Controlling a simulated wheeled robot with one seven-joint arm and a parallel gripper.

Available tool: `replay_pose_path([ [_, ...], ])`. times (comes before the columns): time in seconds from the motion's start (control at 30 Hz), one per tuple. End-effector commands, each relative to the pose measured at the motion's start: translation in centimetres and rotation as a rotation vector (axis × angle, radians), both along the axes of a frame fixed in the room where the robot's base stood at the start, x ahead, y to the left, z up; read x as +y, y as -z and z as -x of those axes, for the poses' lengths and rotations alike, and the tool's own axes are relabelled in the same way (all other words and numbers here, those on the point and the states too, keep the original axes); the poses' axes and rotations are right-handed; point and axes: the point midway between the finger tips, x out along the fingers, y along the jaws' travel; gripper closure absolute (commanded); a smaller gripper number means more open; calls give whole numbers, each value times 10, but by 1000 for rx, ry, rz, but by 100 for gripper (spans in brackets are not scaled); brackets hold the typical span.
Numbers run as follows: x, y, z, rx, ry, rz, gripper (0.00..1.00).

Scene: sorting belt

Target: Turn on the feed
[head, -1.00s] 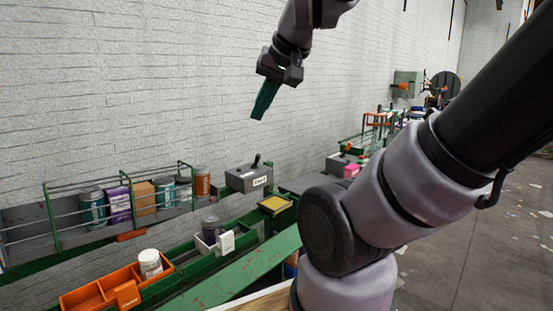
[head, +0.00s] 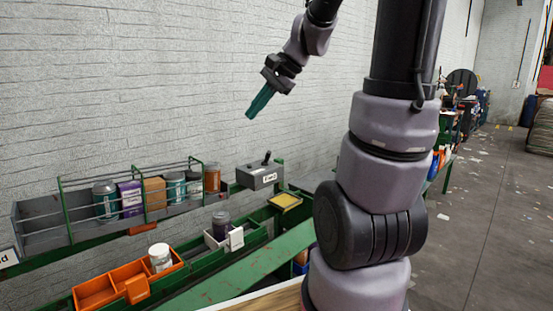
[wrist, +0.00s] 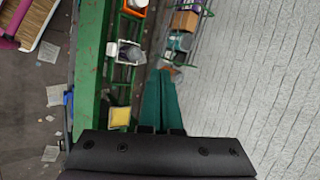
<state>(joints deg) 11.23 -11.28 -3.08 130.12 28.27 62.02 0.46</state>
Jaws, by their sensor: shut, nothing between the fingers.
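A grey control box (head: 260,177) with a white label, its text too small to read surely, stands at the right end of the shelf in the head view. A black lever (head: 266,158) sticks up from its top, tilted a little to the right. My gripper (head: 249,117) has teal fingers, shut and empty, pointing down and left in the air above the box, clear of the lever. In the wrist view the fingers (wrist: 160,73) lie together and the control box cannot be made out.
A wire-railed shelf (head: 33,221) holds several cans and boxes. Below are an orange divided bin (head: 97,292) with a white jar (head: 160,257), a white holder (head: 236,238) by a dark jar (head: 221,224), and a yellow pad (head: 285,200). A white brick wall stands close behind.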

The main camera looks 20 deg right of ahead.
Motion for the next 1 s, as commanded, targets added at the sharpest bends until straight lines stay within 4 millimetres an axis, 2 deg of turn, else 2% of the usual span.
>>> replay_pose_path([
  [0.03,-10,11,-22,47,63,-74,100],
  [0.1,-23,23,-51,96,152,-181,100],
  [0.27,-67,60,-117,187,366,-422,100],
  [0.4,-120,105,-167,239,565,-627,100],
  [0.5,-164,143,-195,260,709,-762,100],
  [0.6,-205,181,-213,269,834,-878,100],
  [0.73,-248,221,-225,264,959,-987,100],
  [0.87,-272,245,-229,256,1029,-1045,100],
  [1.0,-280,252,-230,252,1053,-1066,100],
])
